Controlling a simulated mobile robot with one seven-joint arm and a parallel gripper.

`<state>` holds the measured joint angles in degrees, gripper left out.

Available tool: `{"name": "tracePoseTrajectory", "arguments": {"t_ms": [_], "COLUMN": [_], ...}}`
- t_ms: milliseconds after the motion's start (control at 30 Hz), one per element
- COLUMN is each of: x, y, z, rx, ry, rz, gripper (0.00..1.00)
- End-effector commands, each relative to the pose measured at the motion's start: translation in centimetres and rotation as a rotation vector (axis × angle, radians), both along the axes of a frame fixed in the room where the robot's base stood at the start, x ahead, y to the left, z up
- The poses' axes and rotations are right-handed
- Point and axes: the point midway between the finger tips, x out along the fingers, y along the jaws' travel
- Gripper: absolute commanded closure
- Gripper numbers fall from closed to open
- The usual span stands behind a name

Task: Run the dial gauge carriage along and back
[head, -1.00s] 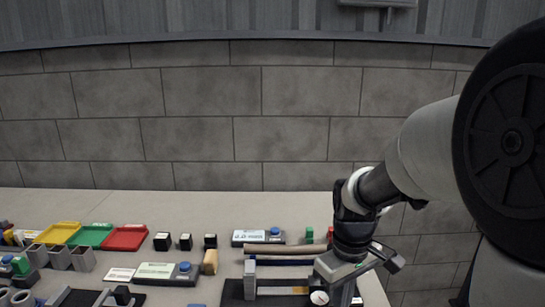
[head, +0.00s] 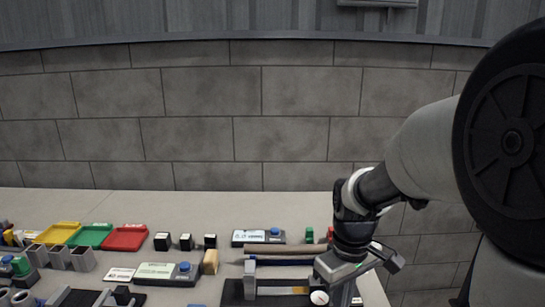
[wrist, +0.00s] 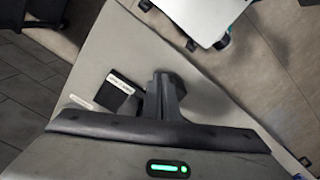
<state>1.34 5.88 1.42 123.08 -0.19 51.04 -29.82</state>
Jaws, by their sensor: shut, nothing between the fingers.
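A round white dial face (head: 319,297), which looks like the gauge, shows at the bottom edge of the head view, at the right end of a pale rail (head: 282,291). The rail sits on a black base (head: 233,293) with a grey upright block (head: 250,279) at its left end. My gripper's hand (head: 340,266) is above and just right of the dial, pointing down. Its fingertips are hard to make out there. In the wrist view my gripper (wrist: 168,88) is shut and empty. Whether it touches the carriage cannot be told; the carriage body is mostly hidden.
Behind the rail lie long rods (head: 285,251) and a box with a blue button (head: 262,237). Yellow, green and red trays (head: 125,238) stand further left. A black labelled block (wrist: 123,88) shows in the wrist view.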

Motion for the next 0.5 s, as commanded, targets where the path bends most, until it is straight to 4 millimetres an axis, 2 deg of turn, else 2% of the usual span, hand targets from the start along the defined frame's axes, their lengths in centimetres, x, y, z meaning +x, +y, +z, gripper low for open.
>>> {"name": "tracePoseTrajectory", "arguments": {"t_ms": [500], "x": [0.0], "y": [1.3], "z": [0.0], "rx": [0.0], "ry": [0.0], "rz": [0.001], "gripper": [1.0]}}
